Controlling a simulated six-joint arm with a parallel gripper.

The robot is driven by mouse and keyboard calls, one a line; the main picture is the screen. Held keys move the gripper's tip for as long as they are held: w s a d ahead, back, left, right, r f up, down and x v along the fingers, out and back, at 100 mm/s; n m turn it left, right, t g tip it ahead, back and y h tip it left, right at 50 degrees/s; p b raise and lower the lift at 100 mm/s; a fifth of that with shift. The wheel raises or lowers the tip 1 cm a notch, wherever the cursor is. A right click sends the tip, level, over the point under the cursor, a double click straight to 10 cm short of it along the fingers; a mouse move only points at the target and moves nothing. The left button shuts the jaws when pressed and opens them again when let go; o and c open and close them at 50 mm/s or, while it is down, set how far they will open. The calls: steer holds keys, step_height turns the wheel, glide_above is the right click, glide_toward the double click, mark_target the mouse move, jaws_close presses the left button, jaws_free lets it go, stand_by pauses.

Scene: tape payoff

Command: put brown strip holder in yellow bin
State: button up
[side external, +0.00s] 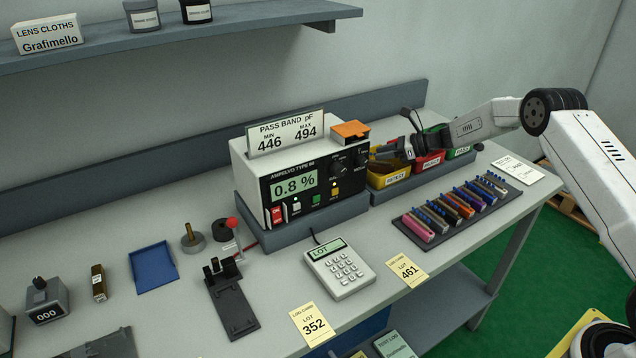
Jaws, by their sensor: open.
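The yellow bin (389,180), labelled REJECT, stands to the right of the tester at the left end of a row of bins. My gripper (394,151) is open, with its dark fingers low over the yellow bin's back and right side. Something dark shows inside the bin, but I cannot tell whether it is a holder or part of my gripper. Several coloured strip holders lie in a dark rack (470,213) in front of the bins. I cannot make out a clearly brown one among them.
A red bin (428,163) and a green bin (462,152) stand right of the yellow one. The tester (300,170) with its PASS BAND sign stands close to the left. A calculator-like keypad (340,268) and lot cards lie in front. A shelf (180,38) hangs above.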

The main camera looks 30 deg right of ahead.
steer(key=v, duration=1.2)
steer(key=shift+w+r, duration=0.1)
stand_by(0.4)
steer(key=a+r+m+t+h, duration=0.1)
steer(key=a+r+m+h, duration=0.25)
steer(key=m, duration=0.75)
steer(key=a+r+m+t+h, duration=0.15)
steer(key=a+m+h, duration=0.35)
steer(key=m, duration=0.6)
steer(key=s+a+f+m+g, duration=0.1)
steer(key=s+a+m+g, duration=0.2)
steer(key=s+m, duration=0.4)
steer(key=s+a+f+m+g, duration=0.2)
steer(key=s+a+m, duration=0.3)
steer(key=s+m, duration=0.3)
steer(key=s+a+f+m+g+h, duration=0.1)
steer(key=s+a+m+g, duration=0.3)
steer(key=s+m, duration=0.4)
steer(key=s+f, duration=0.1)
steer(key=s, duration=0.4)
steer(key=shift+s, duration=0.35)
steer(key=shift+g, duration=0.25)
